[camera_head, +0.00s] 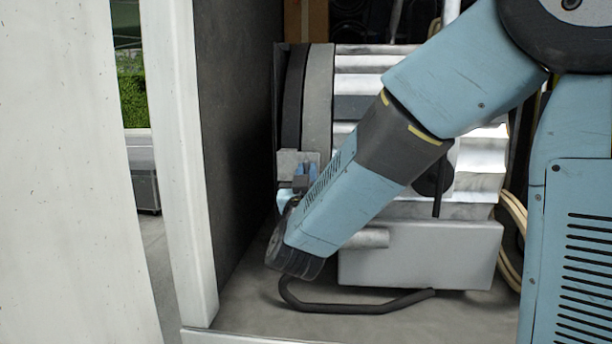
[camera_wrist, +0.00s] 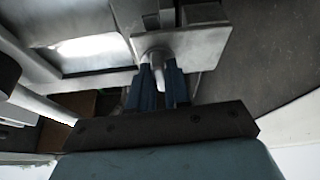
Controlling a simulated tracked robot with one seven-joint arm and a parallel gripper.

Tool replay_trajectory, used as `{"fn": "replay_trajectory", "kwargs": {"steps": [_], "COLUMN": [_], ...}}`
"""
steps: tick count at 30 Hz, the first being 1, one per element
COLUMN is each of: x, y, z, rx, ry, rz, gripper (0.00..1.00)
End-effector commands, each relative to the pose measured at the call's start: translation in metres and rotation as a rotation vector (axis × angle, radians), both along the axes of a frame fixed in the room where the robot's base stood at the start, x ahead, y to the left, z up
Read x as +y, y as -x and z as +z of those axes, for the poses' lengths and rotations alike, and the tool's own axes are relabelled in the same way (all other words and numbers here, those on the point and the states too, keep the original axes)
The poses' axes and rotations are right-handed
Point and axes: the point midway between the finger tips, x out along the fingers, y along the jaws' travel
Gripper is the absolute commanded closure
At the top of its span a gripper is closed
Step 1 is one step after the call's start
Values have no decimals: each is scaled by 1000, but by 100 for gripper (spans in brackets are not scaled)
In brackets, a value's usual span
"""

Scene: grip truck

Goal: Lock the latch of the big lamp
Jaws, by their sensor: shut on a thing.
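The big lamp (camera_head: 375,105) is a ribbed silver-grey housing with a wide ring at its left end. It stands in the truck compartment, partly hidden behind my arm. A grey bracket plate (camera_head: 291,162) sits low on its ring and shows larger in the wrist view (camera_wrist: 200,42). The latch (camera_wrist: 157,66) is a small light-grey lever projecting from this plate. My gripper (camera_wrist: 157,82) has its blue fingers on either side of the lever, shut on it. In the head view my gripper (camera_head: 303,179) is at the plate; the lever itself cannot be made out there.
A dark bent bar (camera_head: 360,307) runs along the floor below the lamp's grey base box (camera_head: 420,255). The compartment's dark side wall (camera_head: 232,130) and white door frame (camera_head: 181,150) stand close to the left. Pale cables (camera_head: 512,240) hang at the right.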

Motion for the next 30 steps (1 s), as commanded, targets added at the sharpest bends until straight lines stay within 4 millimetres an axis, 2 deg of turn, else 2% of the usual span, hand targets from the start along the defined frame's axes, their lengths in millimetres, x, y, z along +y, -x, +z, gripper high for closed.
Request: {"fn": "replay_trajectory", "kwargs": {"steps": [9, 21, 22, 28, 30], "x": [5, 7, 8, 6, 6], "y": [1, 1, 1, 1, 1], "z": [0, 0, 0, 0, 0], "rx": [-11, -12, -12, -13, -13], "ry": [-79, -85, -85, -84, -85], "rz": [11, 17, 17, 14, 12], "gripper": [100, 100, 81, 62, 62]}}
